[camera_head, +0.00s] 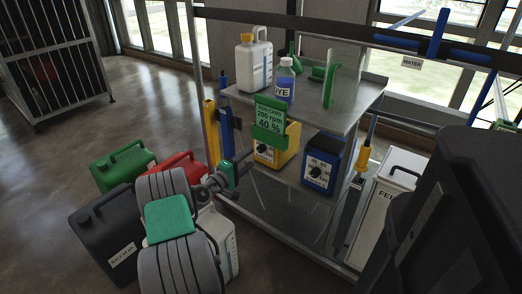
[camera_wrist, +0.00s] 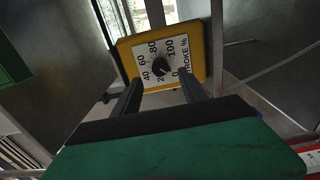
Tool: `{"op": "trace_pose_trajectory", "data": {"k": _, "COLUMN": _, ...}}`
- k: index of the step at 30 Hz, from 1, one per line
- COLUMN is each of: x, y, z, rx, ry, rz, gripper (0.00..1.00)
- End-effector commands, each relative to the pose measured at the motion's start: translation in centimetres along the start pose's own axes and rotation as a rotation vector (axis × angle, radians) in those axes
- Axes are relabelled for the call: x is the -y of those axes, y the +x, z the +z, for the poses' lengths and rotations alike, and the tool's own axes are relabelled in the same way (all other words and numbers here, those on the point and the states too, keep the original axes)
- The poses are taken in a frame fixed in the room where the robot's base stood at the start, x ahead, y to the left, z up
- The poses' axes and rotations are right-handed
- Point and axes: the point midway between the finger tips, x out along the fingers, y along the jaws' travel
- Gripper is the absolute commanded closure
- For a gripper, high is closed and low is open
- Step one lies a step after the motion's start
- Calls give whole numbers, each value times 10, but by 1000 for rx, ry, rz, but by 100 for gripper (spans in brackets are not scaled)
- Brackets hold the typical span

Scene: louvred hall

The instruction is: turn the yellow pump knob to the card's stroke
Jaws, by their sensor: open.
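The yellow pump (camera_head: 289,148) sits on the lower shelf of the cart, partly hidden by the card above. Its white dial face and black knob (camera_wrist: 160,67) show between my fingers in the wrist view, with marks from 0 to 100 and "STROKE %". I cannot tell surely which mark the knob points to. The green card (camera_head: 269,118) hangs from the upper shelf's edge and reads 200 rpm, 40 %. My gripper (camera_wrist: 160,90) is open, its two fingers pointing at the dial, one on each side below the knob, apparently apart from it.
A blue pump (camera_head: 328,163) with a similar dial stands right of the yellow one. The upper shelf (camera_head: 350,100) holds a white jug (camera_head: 253,65), a blue dye bottle (camera_head: 284,82) and a clear panel. Green, red and dark canisters (camera_head: 110,235) stand on the floor at left.

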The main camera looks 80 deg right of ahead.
Motion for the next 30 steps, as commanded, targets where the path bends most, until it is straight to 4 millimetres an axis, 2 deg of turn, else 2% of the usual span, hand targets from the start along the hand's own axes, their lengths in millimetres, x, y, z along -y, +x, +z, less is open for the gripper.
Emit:
{"op": "trace_pose_trajectory", "data": {"k": 13, "x": 2, "y": 64, "z": 0, "rx": 2, "ry": 4, "rz": -1, "gripper": 49}}
{"op": "trace_pose_trajectory", "data": {"k": 27, "x": 0, "y": 72, "z": -1, "rx": -2, "ry": 3, "rz": -2, "gripper": 49}}
{"op": "trace_pose_trajectory", "data": {"k": 30, "x": 0, "y": 72, "z": -1, "rx": -2, "ry": 3, "rz": -2, "gripper": 57}}
